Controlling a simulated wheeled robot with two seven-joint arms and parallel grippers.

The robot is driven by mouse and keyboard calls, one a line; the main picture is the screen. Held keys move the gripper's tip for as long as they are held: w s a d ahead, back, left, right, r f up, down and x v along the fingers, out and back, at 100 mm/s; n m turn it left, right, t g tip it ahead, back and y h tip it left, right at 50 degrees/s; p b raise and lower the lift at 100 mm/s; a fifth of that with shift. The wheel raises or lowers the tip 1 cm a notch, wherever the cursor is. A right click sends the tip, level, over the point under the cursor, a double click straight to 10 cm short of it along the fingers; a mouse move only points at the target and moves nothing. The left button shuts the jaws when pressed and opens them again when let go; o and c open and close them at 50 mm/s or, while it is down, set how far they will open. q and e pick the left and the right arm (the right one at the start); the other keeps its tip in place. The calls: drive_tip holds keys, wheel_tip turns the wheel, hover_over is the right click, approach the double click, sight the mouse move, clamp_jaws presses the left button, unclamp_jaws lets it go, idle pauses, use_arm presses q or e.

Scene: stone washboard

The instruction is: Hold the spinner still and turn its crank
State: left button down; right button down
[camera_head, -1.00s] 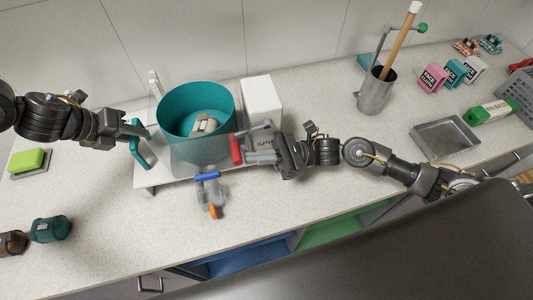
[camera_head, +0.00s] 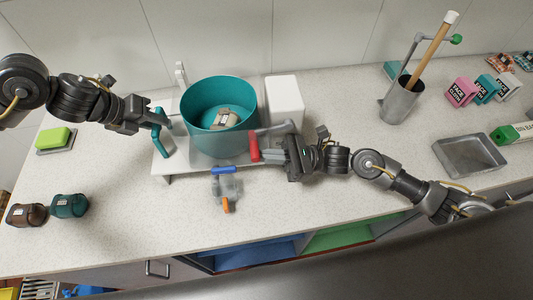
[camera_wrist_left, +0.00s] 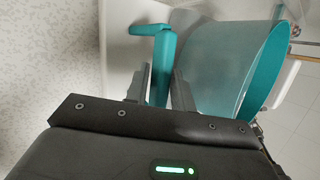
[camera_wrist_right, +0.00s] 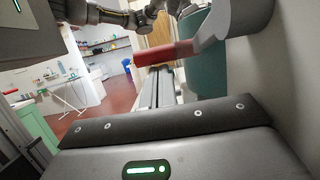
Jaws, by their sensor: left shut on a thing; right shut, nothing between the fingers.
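The spinner is a teal drum (camera_head: 219,112) on a white base (camera_head: 176,168), with a packet (camera_head: 222,118) inside. A teal handle (camera_head: 163,134) stands at its left side. My left gripper (camera_head: 156,119) is shut on this handle; the left wrist view shows the handle (camera_wrist_left: 163,60) between the fingers. The crank with a red grip (camera_head: 254,147) is on the drum's right side. My right gripper (camera_head: 268,152) is shut and empty beside the red grip. In the right wrist view its closed fingers (camera_wrist_right: 157,85) lie just below the red grip (camera_wrist_right: 168,53); I cannot tell whether they touch.
A white box (camera_head: 285,100) stands behind the right gripper. The front counter is mostly clear.

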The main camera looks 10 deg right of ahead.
drive_tip(key=shift+a+r+y, duration=0.15)
drive_tip(key=shift+r+y, duration=0.1)
drive_tip(key=shift+y, duration=0.15)
drive_tip(key=shift+a+r+y, duration=0.25)
drive_tip(key=shift+r+y, duration=0.15)
drive_tip(key=shift+r, duration=0.25)
drive_tip(key=shift+a+r+y, duration=0.2)
drive_tip(key=shift+r+y, duration=0.2)
drive_tip(key=shift+r, duration=0.45)
